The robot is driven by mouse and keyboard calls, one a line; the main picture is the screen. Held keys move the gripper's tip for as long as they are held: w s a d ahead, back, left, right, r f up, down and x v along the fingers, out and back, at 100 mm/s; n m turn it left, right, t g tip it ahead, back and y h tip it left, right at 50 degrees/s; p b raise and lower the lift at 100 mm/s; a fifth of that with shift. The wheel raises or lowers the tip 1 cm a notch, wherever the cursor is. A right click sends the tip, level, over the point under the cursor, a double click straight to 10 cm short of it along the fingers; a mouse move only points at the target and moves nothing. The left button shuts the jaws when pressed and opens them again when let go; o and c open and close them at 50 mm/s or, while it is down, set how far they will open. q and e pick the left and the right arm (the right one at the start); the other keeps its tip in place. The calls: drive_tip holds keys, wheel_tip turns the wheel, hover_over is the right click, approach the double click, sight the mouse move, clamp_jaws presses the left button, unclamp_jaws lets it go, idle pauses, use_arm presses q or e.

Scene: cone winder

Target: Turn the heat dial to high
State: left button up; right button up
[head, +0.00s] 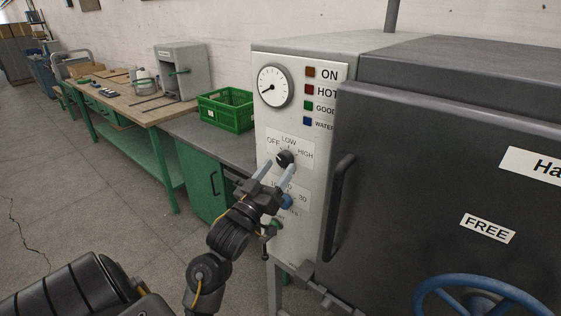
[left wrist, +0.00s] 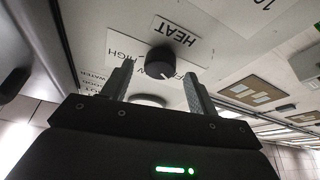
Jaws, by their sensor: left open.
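The heat dial (head: 285,158) is a round black knob on the light front panel of the machine, below the labels OFF, LOW and HIGH. In the left wrist view the dial (left wrist: 159,62) shows beside the upside-down HEAT label (left wrist: 188,37). A pale mark on it points down and right, away from the HIGH label (left wrist: 122,56); the lettering there is partly hidden. My left gripper (head: 278,167) is open in front of the panel. In the left wrist view its fingers (left wrist: 158,80) stand apart, with the dial just beyond the gap; contact cannot be told. My right gripper is not in view.
A round gauge (head: 274,86) and several coloured indicators sit above the dial. A blue knob (head: 287,201) is close below the gripper. The dark door handle (head: 339,208) stands out to the right. A green crate (head: 226,110) sits on the bench to the left.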

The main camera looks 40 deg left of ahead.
use_arm(q)
drive_tip(key=shift+x, duration=1.1)
drive_tip(key=c, duration=1)
